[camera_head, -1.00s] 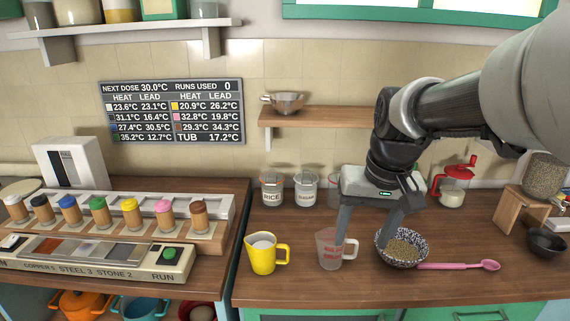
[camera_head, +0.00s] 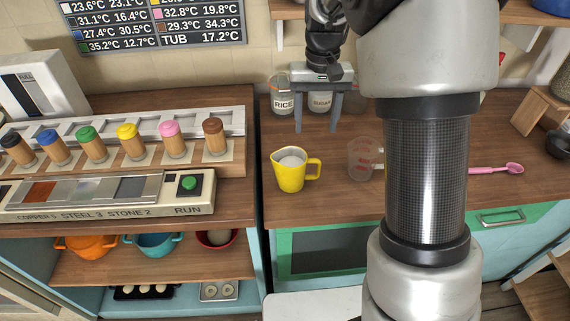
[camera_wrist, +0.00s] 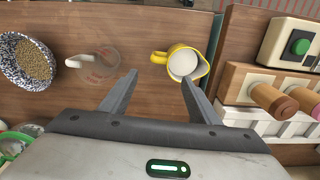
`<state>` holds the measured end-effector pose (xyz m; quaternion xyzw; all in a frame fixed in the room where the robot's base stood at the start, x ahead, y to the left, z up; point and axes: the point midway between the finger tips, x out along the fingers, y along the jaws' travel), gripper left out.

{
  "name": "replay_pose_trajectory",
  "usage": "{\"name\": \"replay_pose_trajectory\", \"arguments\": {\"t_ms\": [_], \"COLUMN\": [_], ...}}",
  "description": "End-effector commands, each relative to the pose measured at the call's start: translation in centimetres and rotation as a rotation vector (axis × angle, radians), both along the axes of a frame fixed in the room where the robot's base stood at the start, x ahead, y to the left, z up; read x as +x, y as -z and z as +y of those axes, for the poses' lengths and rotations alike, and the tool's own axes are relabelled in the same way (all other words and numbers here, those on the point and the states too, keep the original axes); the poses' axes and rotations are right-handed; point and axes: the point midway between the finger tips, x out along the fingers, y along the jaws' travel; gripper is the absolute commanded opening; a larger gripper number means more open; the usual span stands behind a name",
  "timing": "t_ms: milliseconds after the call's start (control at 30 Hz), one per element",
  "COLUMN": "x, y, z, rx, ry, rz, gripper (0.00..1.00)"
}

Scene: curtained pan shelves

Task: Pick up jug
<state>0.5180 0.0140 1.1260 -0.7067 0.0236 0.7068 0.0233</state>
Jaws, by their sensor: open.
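A yellow jug (camera_head: 290,175) with white contents stands upright on the wooden counter, its handle to the right. In the wrist view the jug (camera_wrist: 198,54) is seen from above, ahead of the jaws, with its handle to the left. A clear measuring jug (camera_head: 362,158) stands to its right, partly hidden by my arm; it also shows in the wrist view (camera_wrist: 100,66). My gripper (camera_head: 318,128) is open and empty, pointing down behind the yellow jug. In the wrist view one finger of my gripper (camera_wrist: 158,79) overlaps the yellow jug's edge; I cannot tell whether they touch.
Jars marked rice (camera_head: 283,103) and sugar (camera_head: 320,101) stand behind my gripper. A row of coloured-top cylinders and a panel with a green button (camera_head: 189,183) lie left of the yellow jug. A speckled bowl (camera_wrist: 36,52) shows in the wrist view. A pink spoon (camera_head: 495,169) lies right.

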Motion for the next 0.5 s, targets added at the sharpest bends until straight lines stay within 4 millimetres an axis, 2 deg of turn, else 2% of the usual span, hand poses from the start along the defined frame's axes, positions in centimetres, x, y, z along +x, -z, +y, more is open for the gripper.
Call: {"name": "replay_pose_trajectory", "arguments": {"t_ms": [167,500], "x": [-0.1,-0.2], "y": [2.7,9.9], "z": [0.0,0.0], "rx": [-0.002,-0.001], "ry": [0.000,0.000], "rz": [0.007,0.005], "gripper": [0.56,0.56]}}
